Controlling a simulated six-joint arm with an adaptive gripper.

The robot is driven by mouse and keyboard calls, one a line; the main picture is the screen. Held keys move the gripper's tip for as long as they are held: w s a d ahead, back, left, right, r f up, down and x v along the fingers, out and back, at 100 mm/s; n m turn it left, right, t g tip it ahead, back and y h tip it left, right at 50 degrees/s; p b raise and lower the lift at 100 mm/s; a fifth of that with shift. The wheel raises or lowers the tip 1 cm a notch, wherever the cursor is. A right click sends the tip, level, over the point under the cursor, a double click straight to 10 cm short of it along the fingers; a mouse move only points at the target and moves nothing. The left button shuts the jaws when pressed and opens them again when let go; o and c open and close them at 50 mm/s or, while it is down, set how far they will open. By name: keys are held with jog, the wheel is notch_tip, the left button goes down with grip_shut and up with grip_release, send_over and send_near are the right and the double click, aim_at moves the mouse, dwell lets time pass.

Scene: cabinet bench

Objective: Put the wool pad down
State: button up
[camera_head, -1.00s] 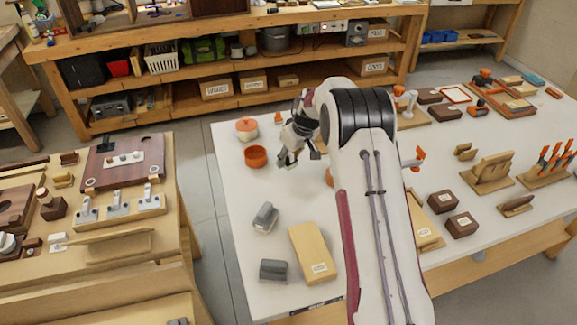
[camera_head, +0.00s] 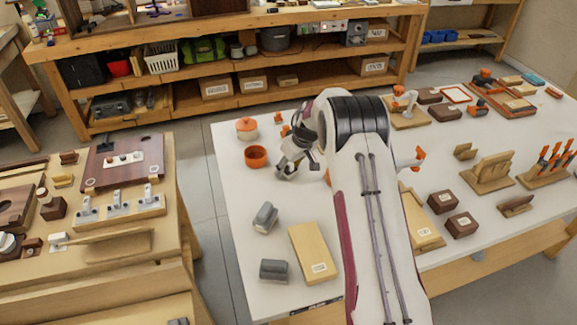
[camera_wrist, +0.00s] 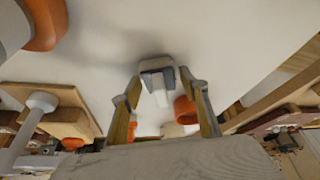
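The wool pad (camera_wrist: 155,80) appears as a small grey and white block in the wrist view. My gripper (camera_wrist: 159,77) has its two fingertips close against the two sides of this block and seems shut on it. The pale table top is behind it, and I cannot tell whether the pad touches it. In the head view my gripper (camera_head: 296,172) is low over the white table, right of the orange cup. There the pad is too small and covered to make out.
On the white table (camera_head: 232,190), the orange cup (camera_head: 256,157) and a lidded orange pot (camera_head: 246,128) stand left of my gripper. Two grey blocks (camera_head: 265,217) (camera_head: 273,270) and a yellow board (camera_head: 314,252) lie nearer. Bare table separates them from my gripper.

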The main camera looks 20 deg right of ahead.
dwell(0.4)
jog(key=v, duration=1.2)
dwell(0.3)
jog(key=shift+d+r, duration=0.1)
dwell(0.3)
